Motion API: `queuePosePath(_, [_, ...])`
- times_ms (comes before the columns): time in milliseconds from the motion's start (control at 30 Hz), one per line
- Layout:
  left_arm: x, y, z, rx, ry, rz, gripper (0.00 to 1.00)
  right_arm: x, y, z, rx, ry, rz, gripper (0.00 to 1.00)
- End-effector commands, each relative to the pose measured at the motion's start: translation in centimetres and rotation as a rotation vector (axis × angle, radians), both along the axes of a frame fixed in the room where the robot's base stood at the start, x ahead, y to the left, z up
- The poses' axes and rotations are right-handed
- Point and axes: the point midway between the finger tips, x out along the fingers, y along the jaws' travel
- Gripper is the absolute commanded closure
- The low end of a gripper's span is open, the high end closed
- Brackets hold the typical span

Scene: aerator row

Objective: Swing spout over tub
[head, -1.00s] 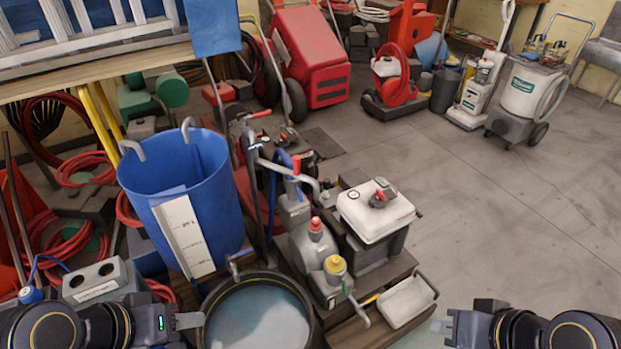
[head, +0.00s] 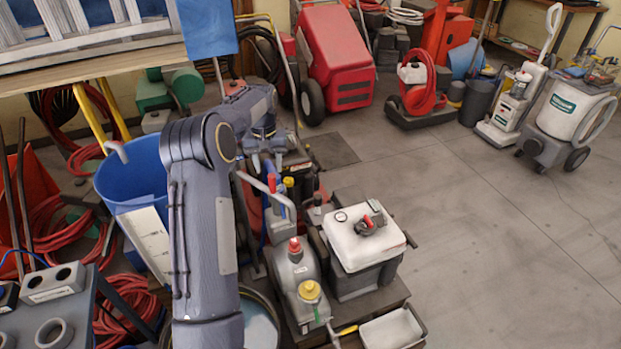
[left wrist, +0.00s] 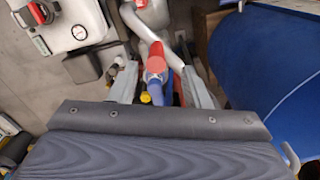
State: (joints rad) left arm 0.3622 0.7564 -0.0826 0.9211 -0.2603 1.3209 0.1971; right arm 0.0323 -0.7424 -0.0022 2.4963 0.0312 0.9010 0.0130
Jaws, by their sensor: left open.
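The grey pipe spout (head: 254,184) stands on the pump unit in the middle of the head view. A red-topped blue part (left wrist: 155,62) beside it shows in the left wrist view, with the curved grey pipe (left wrist: 135,22) beyond. My left gripper (head: 284,162) is open behind the spout; in the left wrist view its fingers (left wrist: 162,88) stand either side of the red-topped part. I cannot tell whether they touch it. The dark round tub (head: 270,302) holds bluish water at the bottom; my left arm hides much of it. My right gripper is out of view.
A blue barrel (head: 118,187) stands left, partly behind my arm. A white tray (head: 392,330) lies in front.

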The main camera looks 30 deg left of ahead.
Motion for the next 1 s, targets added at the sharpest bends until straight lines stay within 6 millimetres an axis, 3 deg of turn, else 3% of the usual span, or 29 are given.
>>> queuePosePath(600, [0.3, 0.5, -7.8, 0.005, 0.013, 0.008, 0.57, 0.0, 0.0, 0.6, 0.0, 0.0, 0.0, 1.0])
queuePosePath(1000, [0.3, 0.4, -8.6, 0.006, 0.011, 0.007, 0.59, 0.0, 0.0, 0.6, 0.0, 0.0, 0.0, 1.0])
